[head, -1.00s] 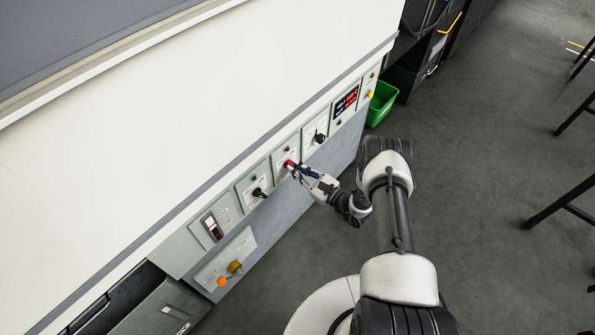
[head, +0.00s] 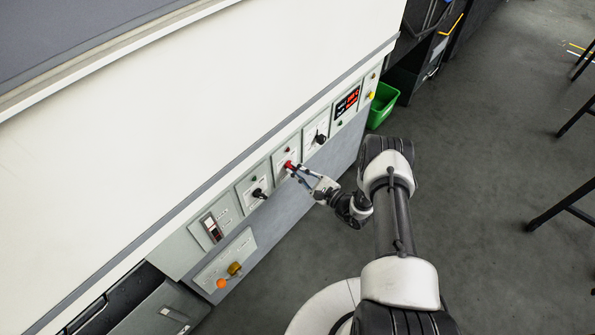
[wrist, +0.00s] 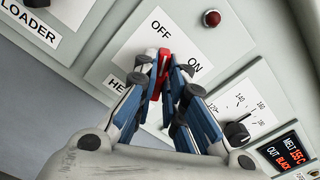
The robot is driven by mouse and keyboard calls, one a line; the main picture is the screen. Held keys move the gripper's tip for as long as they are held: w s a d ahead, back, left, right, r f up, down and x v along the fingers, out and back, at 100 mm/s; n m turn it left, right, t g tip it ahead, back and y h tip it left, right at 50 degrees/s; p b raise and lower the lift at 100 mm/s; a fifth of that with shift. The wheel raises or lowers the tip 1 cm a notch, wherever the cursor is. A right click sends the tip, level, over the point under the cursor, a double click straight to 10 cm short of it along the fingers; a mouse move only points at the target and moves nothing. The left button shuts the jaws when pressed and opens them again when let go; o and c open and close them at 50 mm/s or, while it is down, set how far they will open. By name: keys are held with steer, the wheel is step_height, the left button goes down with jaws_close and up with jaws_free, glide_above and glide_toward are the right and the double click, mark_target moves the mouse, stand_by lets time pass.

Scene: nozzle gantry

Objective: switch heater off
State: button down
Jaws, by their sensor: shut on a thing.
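The heater switch is a red lever handle (wrist: 163,60) on a white plate (wrist: 128,58) marked OFF, ON and a partly hidden word beginning "HE". In the wrist view the handle's red end points up towards OFF, with ON to its right. My gripper (wrist: 165,72) is shut on the handle, with a blue finger on each side of it; the fingers hide its lower part. In the head view the red handle (head: 289,165) is on the front panel of the white machine, and my gripper (head: 296,170) reaches it from the right.
A dark red lamp (wrist: 211,18) sits above the switch. To the right are a black dial (wrist: 237,134) with a scale and a display (wrist: 284,152) with red digits. A black loader knob (head: 259,194) is on the left. A green bin (head: 382,104) stands beyond the panel.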

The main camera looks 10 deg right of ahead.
steer(key=c, duration=1.7)
jaws_free()
steer(key=shift+o, duration=0.2)
steer(key=v, duration=1.2)
